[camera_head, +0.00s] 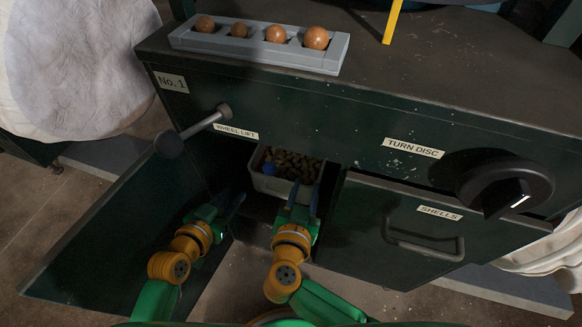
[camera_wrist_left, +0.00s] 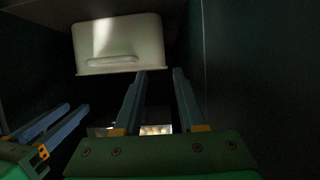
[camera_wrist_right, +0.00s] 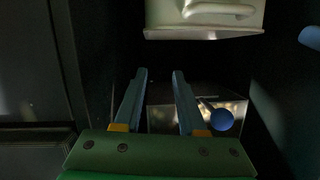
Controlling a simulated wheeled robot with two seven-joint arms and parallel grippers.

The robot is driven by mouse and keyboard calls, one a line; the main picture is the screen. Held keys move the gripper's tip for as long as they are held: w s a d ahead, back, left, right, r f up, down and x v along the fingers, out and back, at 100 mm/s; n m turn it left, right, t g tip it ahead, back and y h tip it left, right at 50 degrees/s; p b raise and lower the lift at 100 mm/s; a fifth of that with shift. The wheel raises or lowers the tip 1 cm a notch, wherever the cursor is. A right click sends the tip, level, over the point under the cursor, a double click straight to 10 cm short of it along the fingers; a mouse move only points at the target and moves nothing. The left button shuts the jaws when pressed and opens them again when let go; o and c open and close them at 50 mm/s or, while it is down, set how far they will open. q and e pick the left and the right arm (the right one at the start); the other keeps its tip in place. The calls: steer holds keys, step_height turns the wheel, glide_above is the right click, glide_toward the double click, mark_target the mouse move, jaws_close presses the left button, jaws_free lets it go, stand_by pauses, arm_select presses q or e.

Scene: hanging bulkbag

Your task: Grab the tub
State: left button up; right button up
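The tub (camera_head: 266,184) is a grey box full of brown shells or nuts, inside the open compartment of the green cabinet. Its pale wall with a handle shows in the left wrist view (camera_wrist_left: 118,48) and the right wrist view (camera_wrist_right: 205,22). My right gripper (camera_head: 303,190) is open, with its fingers overlapping the tub's right front part in the head view; nothing is between them. My left gripper (camera_head: 227,198) is open and empty, left of the tub and apart from it. Both wrist views show each gripper's fingers spread, with the tub beyond their tips.
An open door (camera_head: 120,230) stands at the left. A lever (camera_head: 200,128) sticks out above the compartment. A closed shells drawer (camera_head: 390,230) and a black turning knob (camera_head: 505,187) are at the right. A grey tray (camera_head: 258,47) with several brown balls lies on top.

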mark_target(251, 163)
arm_select(q)
steer(key=shift+w+a+r+t, duration=0.2)
steer(key=shift+w+r+t, duration=0.05)
steer(key=shift+w+t, duration=0.05)
arm_select(e)
steer(key=shift+s+d+f+g+h, duration=0.25)
steer(key=shift+s+f+g, duration=0.05)
steer(key=shift+f, duration=0.25)
steer(key=shift+s+d+f+g+h, duration=0.25)
steer(key=shift+s+f+g, duration=0.05)
steer(key=shift+f, duration=0.2)
